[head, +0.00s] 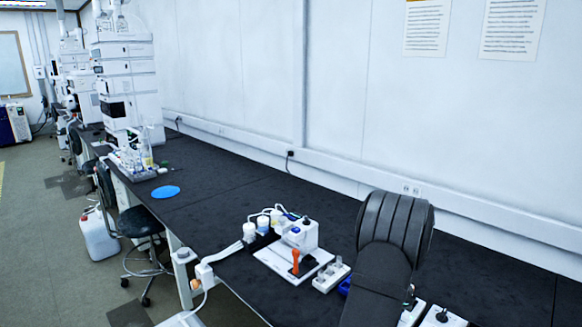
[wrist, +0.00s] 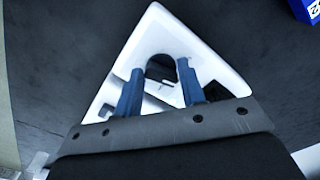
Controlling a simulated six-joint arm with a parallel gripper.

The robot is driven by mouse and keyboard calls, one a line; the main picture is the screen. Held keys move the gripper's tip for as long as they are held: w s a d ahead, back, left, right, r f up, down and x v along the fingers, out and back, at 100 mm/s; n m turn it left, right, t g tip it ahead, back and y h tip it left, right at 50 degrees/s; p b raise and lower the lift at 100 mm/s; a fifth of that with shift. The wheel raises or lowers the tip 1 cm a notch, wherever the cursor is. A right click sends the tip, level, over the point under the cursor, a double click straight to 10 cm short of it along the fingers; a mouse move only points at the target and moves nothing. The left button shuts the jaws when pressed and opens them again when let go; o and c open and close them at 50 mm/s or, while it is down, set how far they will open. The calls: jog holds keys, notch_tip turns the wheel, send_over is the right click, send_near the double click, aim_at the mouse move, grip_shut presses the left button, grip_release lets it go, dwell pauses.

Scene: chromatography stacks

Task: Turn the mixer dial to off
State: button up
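In the wrist view, my gripper (wrist: 160,67) is open, with its two blue fingers apart over a white wedge-shaped device (wrist: 185,30), which may be the mixer. A dark round part (wrist: 161,66) of the device shows between the fingertips. I cannot tell whether it is the dial, or whether the fingers touch it. In the head view, my dark arm fills the lower right and my gripper cannot be made out. White units with black tops, one (head: 441,318) at the bottom edge, stand beside the arm. No dial marking is readable.
A white device (head: 300,235) with an orange part (head: 295,262) and small bottles stands left of my arm on the black bench (head: 235,205). A small white rack (head: 331,276) is close to the arm. A blue box (wrist: 308,10) shows at the wrist view's upper right.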

dwell(0.4)
jog(key=s+a+r+n+t+h, duration=0.1)
jog(key=s+a+r+n+t, duration=0.15)
jog(key=r+n, duration=0.4)
jog(key=s+a+r+n+t+h, duration=0.15)
jog(key=s+r+n, duration=0.25)
jog(key=r, duration=0.5)
jog(key=shift+m, duration=0.25)
jog(key=x, duration=1.7)
jog(key=shift+s+d, duration=0.1)
jog(key=shift+d, duration=0.1)
